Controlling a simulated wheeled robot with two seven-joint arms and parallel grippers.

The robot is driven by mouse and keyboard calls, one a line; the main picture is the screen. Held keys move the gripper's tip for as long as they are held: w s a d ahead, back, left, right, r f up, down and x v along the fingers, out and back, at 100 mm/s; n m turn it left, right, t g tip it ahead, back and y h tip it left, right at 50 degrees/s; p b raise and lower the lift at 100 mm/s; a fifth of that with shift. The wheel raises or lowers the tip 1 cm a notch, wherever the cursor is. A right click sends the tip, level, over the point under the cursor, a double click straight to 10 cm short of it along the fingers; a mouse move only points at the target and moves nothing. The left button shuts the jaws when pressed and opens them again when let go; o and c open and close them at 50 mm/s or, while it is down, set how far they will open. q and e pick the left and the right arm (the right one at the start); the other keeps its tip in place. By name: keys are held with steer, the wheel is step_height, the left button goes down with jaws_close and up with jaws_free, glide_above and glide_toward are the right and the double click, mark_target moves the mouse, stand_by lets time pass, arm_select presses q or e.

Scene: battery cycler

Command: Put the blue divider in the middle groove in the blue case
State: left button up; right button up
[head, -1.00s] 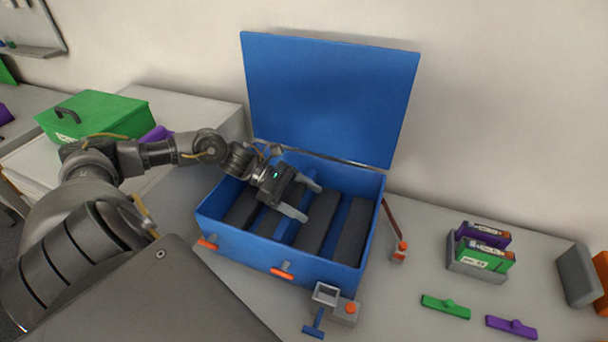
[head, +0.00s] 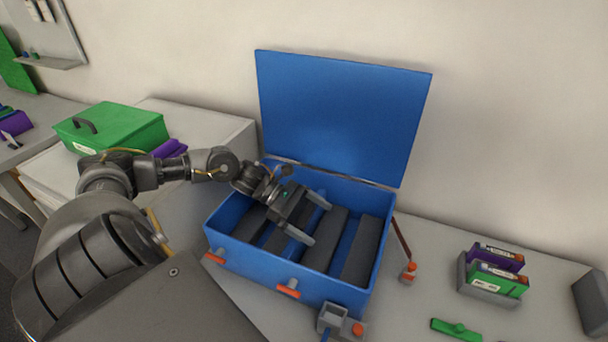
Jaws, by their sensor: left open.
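The blue case (head: 228,253) stands on the table with its lid (head: 345,115) open against the wall side. Several dark grey blocks (head: 325,240) lie in rows inside it. A blue strip (head: 286,250) shows between the middle blocks, partly hidden by my gripper; it looks like the blue divider, but I cannot tell how deep it sits. My left gripper (head: 319,223) reaches into the case from the left, over the middle blocks. Its fingers are apart, with the blue strip passing between and below them. I see no contact for certain. My right gripper is out of view.
A grey clamp-like part (head: 335,319) with an orange knob is at the case's front right corner. A grey holder with purple and green packs (head: 495,280) and a green piece (head: 456,329) lie right. A green box (head: 118,130) stands left. Table between case and holder is mostly clear.

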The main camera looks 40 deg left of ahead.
arm_select(q)
steer(key=shift+s+a, duration=0.1)
steer(key=shift+a, duration=0.2)
steer(key=b+v, duration=0.2)
steer(key=v, duration=0.3)
steer(key=shift+s, duration=0.1)
steer(key=v, duration=0.6)
steer(key=shift+r, duration=0.3)
steer(key=shift+a, duration=0.1)
